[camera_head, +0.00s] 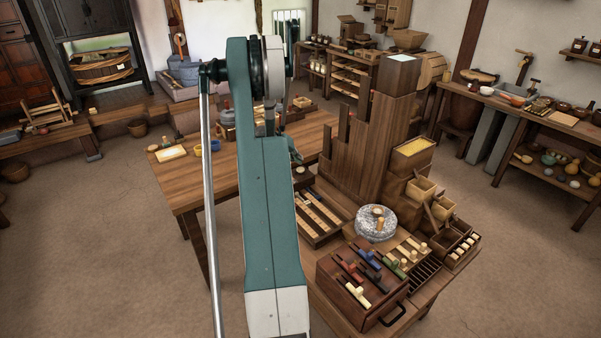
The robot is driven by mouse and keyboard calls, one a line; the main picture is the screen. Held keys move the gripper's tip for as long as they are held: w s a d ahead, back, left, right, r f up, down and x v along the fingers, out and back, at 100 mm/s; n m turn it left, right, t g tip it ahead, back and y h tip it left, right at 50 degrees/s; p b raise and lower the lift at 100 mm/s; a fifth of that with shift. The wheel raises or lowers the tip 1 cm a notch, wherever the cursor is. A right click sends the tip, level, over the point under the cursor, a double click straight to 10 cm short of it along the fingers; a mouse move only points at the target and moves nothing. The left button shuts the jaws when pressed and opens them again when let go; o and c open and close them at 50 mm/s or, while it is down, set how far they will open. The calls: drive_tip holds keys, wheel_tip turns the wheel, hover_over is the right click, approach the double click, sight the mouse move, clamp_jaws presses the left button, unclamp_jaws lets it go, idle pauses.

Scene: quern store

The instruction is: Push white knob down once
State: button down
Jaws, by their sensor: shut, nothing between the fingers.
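A dark wooden box (340,277) with a black handle stands at the front of the bench. Coloured pieces with handles lie in a row on its top: red (351,268), blue (369,257), green (388,261) and a cream-white one (357,291) nearest the front. The cream-white piece is the palest of these; I cannot tell if it is the white knob. Several small pale pegs (412,254) stand on the wooden board behind the box. My arm rises through the middle of the view and hides part of the bench.
A grey round quern stone (376,224) with a wooden handle sits behind the box. A tall stepped wooden tower (370,140) stands at the back, with small boxes (421,189) to its right. A long table (190,186) extends left. Its near left part is clear.

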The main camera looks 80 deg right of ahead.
drive_tip(key=shift+f, duration=0.65)
drive_tip(key=shift+f+b, duration=0.95)
drive_tip(key=shift+f, duration=0.25)
idle(2.6)
drive_tip(key=shift+r, duration=0.15)
idle(0.3)
drive_tip(key=shift+r+p, duration=0.45)
drive_tip(key=shift+r, duration=0.65)
drive_tip(key=shift+r+p, duration=0.9)
drive_tip(key=shift+r, duration=1.6)
